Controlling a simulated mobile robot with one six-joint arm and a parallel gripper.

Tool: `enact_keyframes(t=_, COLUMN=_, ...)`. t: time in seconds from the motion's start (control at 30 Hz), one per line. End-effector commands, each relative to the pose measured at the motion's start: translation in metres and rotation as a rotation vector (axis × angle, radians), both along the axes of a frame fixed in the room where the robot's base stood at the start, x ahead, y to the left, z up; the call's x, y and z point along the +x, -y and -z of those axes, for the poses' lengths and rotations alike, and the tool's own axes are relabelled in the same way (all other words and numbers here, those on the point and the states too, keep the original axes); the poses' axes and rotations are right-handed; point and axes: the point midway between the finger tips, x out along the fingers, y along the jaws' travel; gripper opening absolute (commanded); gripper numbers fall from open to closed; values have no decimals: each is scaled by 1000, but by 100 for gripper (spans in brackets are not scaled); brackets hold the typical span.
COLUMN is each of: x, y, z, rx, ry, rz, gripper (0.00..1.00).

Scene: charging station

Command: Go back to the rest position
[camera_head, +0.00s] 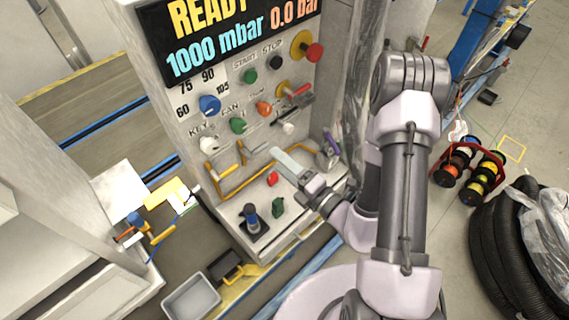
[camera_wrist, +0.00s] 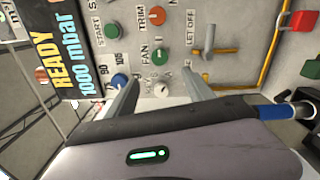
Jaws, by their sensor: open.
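My gripper (camera_head: 288,160) is open and empty. In the head view its pale fingers reach left in front of the lower part of the charging station panel (camera_head: 190,130). The station's display (camera_head: 215,38) reads READY, 1000 mbar and 0.0 bar. In the wrist view my gripper (camera_wrist: 162,84) has its two fingers apart, with the white key knob (camera_wrist: 162,89) seen between them. I cannot tell how far the fingertips are from the panel.
A grey bin (camera_head: 191,297) stands on the floor. Cable reels (camera_head: 470,165) and black hoses (camera_head: 505,235) lie at right.

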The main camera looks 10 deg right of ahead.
Motion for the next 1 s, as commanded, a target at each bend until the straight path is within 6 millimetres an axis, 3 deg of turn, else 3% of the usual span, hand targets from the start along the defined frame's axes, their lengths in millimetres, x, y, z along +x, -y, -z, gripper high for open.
enact_keyframes(t=0.53, x=-8, y=4, z=-2, rx=-1, ry=6, rz=-6, gripper=61)
enact_keyframes(t=0.67, x=-15, y=-27, z=-33, rx=-71, ry=148, rz=-172, gripper=61)
enact_keyframes(t=0.77, x=-57, y=-79, z=-78, rx=-249, ry=433, rz=-503, gripper=61)
enact_keyframes(t=0.83, x=-106, y=-107, z=-92, rx=-434, ry=671, rz=-766, gripper=61)
enact_keyframes(t=0.93, x=-175, y=-114, z=-80, rx=-770, ry=1025, rz=-1127, gripper=61)
enact_keyframes(t=1.0, x=-206, y=-95, z=-58, rx=-1063, ry=1275, rz=-1357, gripper=61)
